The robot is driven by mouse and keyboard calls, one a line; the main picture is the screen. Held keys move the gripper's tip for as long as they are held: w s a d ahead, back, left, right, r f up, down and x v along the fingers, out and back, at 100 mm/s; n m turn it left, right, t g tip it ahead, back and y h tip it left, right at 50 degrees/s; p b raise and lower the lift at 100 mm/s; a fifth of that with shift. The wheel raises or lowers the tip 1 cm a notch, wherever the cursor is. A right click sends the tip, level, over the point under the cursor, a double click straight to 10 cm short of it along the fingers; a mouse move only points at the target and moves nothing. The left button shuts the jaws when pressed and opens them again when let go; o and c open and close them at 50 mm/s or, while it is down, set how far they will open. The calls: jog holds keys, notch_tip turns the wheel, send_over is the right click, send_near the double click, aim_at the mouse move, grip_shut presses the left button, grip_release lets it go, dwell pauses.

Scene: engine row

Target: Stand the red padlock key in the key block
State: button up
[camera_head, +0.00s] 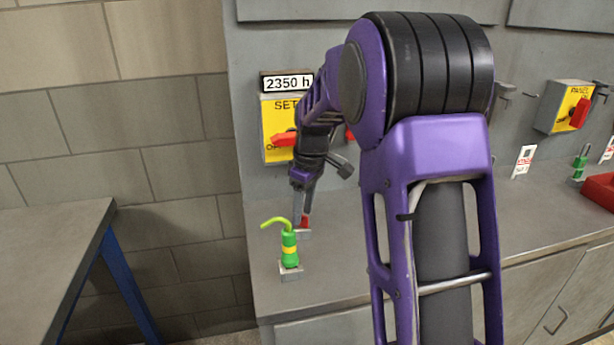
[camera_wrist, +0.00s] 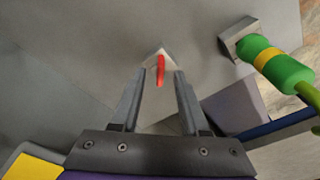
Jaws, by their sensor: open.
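The red padlock key (camera_wrist: 160,68) shows as a narrow red piece between my fingertips in the wrist view. In the head view the red key (camera_head: 304,222) is upright at a small pale metal block (camera_head: 303,233) on the bench. This looks like the key block, and it also shows behind the key in the wrist view (camera_wrist: 152,52). The key's lower end is hidden. My gripper (camera_wrist: 159,78) is open, with a finger on each side of the key and gaps visible. In the head view my gripper (camera_head: 304,208) points down over the block.
A green bottle-like item with a yellow band (camera_head: 289,249) stands on a small metal block in front of my gripper. A yellow switch panel with a red handle (camera_head: 277,140) is on the wall behind. A red tray (camera_head: 600,190) is far right. Bench stretches between them.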

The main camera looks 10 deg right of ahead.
notch_tip(320, 180, up, 16)
jog(key=s+d+p, duration=0.1)
jog(key=p, duration=0.1)
jog(key=shift+s+d, duration=0.15)
jog(key=shift+s, duration=0.05)
